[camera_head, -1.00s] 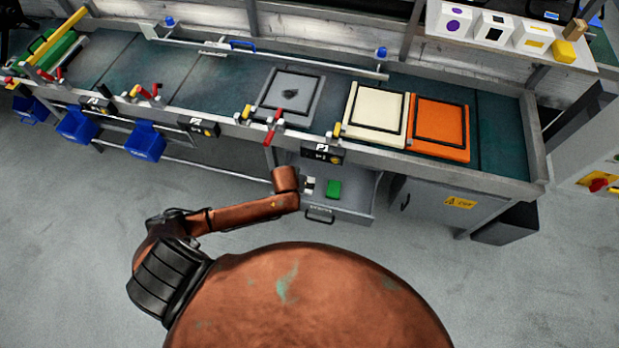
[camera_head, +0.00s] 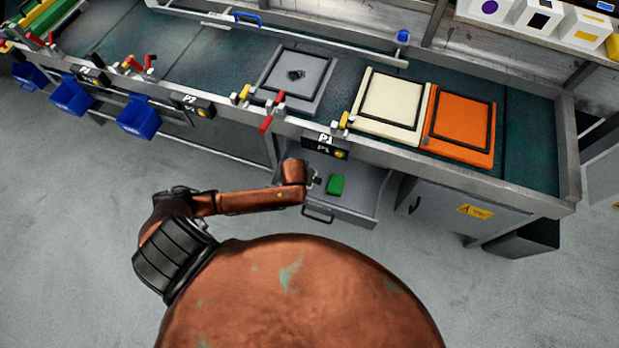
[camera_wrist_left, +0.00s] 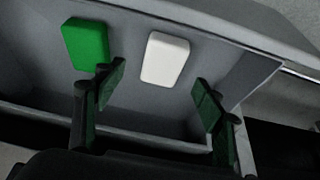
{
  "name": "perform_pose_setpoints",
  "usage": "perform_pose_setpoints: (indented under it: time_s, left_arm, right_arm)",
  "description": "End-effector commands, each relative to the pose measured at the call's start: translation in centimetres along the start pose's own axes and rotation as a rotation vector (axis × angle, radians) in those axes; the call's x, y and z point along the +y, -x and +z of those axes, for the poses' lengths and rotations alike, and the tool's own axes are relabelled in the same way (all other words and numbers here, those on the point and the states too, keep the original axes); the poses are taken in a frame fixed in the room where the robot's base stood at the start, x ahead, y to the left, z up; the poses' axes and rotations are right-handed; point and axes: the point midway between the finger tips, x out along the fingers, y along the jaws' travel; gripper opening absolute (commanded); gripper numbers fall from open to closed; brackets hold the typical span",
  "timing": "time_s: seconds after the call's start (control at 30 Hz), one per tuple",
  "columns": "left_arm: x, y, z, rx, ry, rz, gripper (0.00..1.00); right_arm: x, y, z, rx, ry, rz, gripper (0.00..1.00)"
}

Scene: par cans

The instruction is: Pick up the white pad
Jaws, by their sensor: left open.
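The white pad (camera_wrist_left: 165,59) lies flat in an open grey drawer, as the left wrist view shows. My left gripper (camera_wrist_left: 158,92) is open and empty. Its two fingers straddle the pad's line, with the pad ahead of the fingertips and apart from them. A green pad (camera_wrist_left: 86,44) lies to the left of the white pad, and it also shows in the head view (camera_head: 336,184). In the head view my left wrist hides most or all of the white pad. My right gripper is not in view.
The drawer (camera_head: 362,205) is pulled out beneath the workbench, with its walls close around the pads. A grey cabinet (camera_head: 450,205) stands to its right. Grey, cream (camera_head: 391,103) and orange (camera_head: 461,125) panels lie on the bench. The floor in front is clear.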

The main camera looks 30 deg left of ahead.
Motion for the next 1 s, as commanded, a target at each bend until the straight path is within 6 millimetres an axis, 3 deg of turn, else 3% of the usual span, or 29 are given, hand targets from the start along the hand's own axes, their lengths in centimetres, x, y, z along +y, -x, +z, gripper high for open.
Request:
perform_pose_setpoints:
  time_s: [0.43, 0.67, 1.0]
  left_arm:
    - [-0.3, -5.4, -0.4, -0.001, -0.003, 0.000, 0.64]
    - [-0.2, -5.4, -0.6, 0.000, -0.003, 0.001, 0.64]
    - [-0.2, -5.4, -0.6, 0.000, -0.004, 0.002, 0.42]
  right_arm:
    - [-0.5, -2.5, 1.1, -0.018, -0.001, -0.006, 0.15]
    - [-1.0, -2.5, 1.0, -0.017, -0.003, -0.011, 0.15]
    - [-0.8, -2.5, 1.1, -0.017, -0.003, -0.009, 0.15]
